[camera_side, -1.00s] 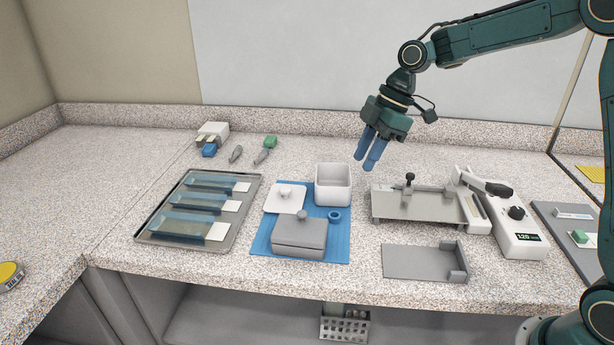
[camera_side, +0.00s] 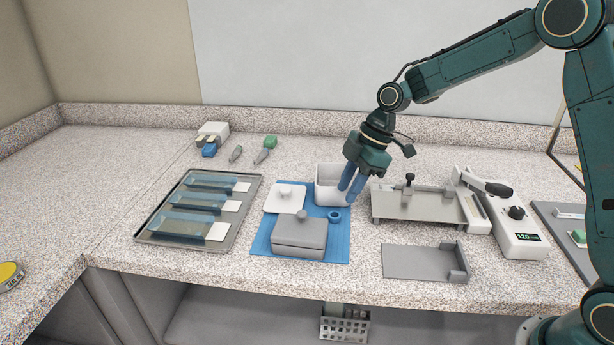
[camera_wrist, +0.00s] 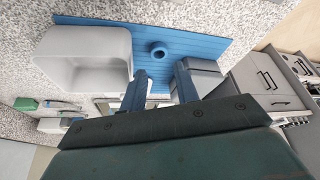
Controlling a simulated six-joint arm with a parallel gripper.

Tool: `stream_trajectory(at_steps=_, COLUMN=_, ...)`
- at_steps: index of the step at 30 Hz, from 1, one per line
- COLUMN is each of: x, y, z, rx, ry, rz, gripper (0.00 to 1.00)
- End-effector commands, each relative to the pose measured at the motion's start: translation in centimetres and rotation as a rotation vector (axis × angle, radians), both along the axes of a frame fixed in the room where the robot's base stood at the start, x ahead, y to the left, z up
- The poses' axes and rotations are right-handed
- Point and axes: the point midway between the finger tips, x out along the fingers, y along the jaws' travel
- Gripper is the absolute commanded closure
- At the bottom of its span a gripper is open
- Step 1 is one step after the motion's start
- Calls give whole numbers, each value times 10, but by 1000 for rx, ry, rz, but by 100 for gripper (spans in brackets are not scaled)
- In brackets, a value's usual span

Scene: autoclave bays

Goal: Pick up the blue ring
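The blue ring (camera_side: 334,215) lies on the blue mat (camera_side: 341,248), just in front of the white open box (camera_side: 321,197) and to the right of the grey lidded box (camera_side: 299,236). In the wrist view the ring (camera_wrist: 158,50) shows beyond my fingertips, beside the white box (camera_wrist: 84,55). My gripper (camera_side: 350,192) is above and behind the ring, in front of the box's right side in the side view. Its two blue fingers are apart and empty. In the wrist view the gripper (camera_wrist: 160,75) spans a gap with the ring in line with it.
A white lid (camera_side: 285,198) lies on the mat's left. A metal slide stand (camera_side: 410,205) and a white device with a display (camera_side: 518,236) stand to the right. A grey tray (camera_side: 420,263) lies front right, and a slide tray (camera_side: 165,236) lies left.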

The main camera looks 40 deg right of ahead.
Motion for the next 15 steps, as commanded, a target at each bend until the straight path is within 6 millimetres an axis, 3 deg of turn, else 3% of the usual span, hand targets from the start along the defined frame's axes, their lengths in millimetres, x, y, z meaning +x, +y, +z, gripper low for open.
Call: stream_trajectory(at_steps=15, x=2, y=6, z=-17, rx=0, ry=2, rz=0, gripper=69)
